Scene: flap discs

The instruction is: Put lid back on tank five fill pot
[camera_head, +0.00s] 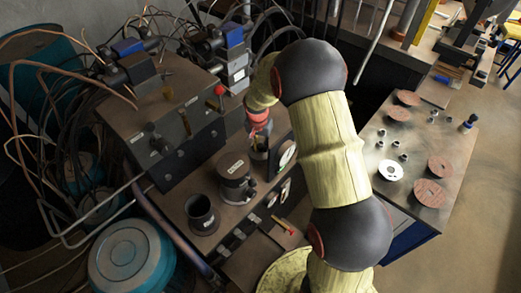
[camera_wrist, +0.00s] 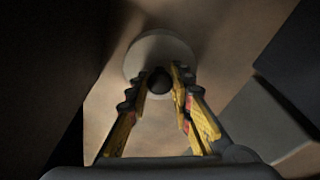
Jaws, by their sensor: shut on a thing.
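In the wrist view, my gripper (camera_wrist: 160,82) is shut on the dark round knob of a pale grey round lid (camera_wrist: 160,48). The lid's disc shows beyond the fingertips. In the head view, my wrist is above the far end of the bench, and the fingers and lid cannot be made out clearly. Dark fill pots stand in a row on the bench: an open one (camera_head: 202,214) at the near end, one with its top covered (camera_head: 235,181) in the middle, and another (camera_head: 260,152) just below my wrist, partly hidden. Their labels are too small to read.
A grey control box (camera_head: 165,120) with a red-knobbed lever stands left of the pots. A dial gauge (camera_head: 286,156) sits close to the far pot. A metal table (camera_head: 425,150) with discs and small parts is at right. Cables and a teal drum (camera_head: 130,256) are at left.

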